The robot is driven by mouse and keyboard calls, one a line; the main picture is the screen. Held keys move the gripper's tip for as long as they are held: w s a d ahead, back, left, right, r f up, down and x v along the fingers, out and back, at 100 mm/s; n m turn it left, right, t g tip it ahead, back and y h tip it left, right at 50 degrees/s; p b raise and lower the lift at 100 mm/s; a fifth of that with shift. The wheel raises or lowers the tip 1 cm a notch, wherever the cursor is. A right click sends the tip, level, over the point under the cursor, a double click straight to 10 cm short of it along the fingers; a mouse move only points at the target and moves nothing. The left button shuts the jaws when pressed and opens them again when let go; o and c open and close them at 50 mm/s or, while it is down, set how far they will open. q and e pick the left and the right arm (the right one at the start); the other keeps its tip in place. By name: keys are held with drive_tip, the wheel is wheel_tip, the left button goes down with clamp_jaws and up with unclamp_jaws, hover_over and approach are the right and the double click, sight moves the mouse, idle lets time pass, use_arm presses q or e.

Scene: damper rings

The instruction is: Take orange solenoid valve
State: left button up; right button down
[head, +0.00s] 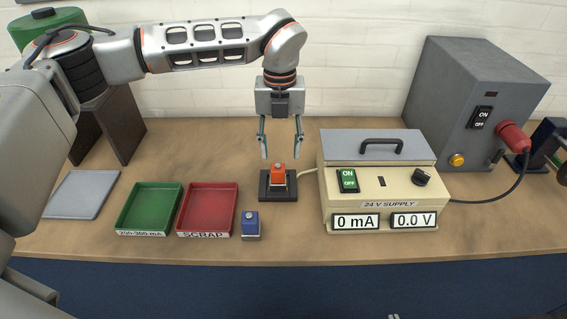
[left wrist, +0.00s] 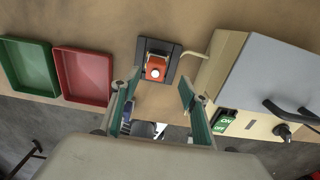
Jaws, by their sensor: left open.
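The orange solenoid valve (head: 278,174) sits upright on a dark square base (head: 265,190) in the middle of the bench. It also shows in the left wrist view (left wrist: 155,68), ahead of the fingers. My left gripper (head: 281,150) points down just above the valve, open, with one finger on each side and nothing between them. In the left wrist view its green-padded fingers (left wrist: 157,90) are spread apart. A blue valve (head: 250,224) stands on the bench, nearer the front edge. My right gripper is not in view.
Left of the valve are a green tray (head: 129,231) labelled 200-300 mA and a red tray (head: 187,233) labelled SCRAP, both empty. A 24 V supply (head: 335,185) stands close on the right, reading 0 mA and 0.0 V. A grey cabinet (head: 450,100) stands behind it.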

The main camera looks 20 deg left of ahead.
sight(277, 167)
use_arm(q)
drive_tip(key=shift+s+f, duration=0.15)
drive_tip(key=shift+f, duration=0.5)
drive_tip(key=shift+s+f, duration=0.15)
drive_tip(key=shift+f, duration=0.45)
drive_tip(key=f, duration=0.2)
drive_tip(key=f+p, duration=0.1)
drive_tip(key=f, duration=0.1)
drive_tip(key=shift+a+f, duration=0.1)
drive_tip(key=shift+a, duration=0.25)
drive_tip(key=shift+f, duration=0.5)
drive_tip(key=c, duration=1)
clamp_jaws()
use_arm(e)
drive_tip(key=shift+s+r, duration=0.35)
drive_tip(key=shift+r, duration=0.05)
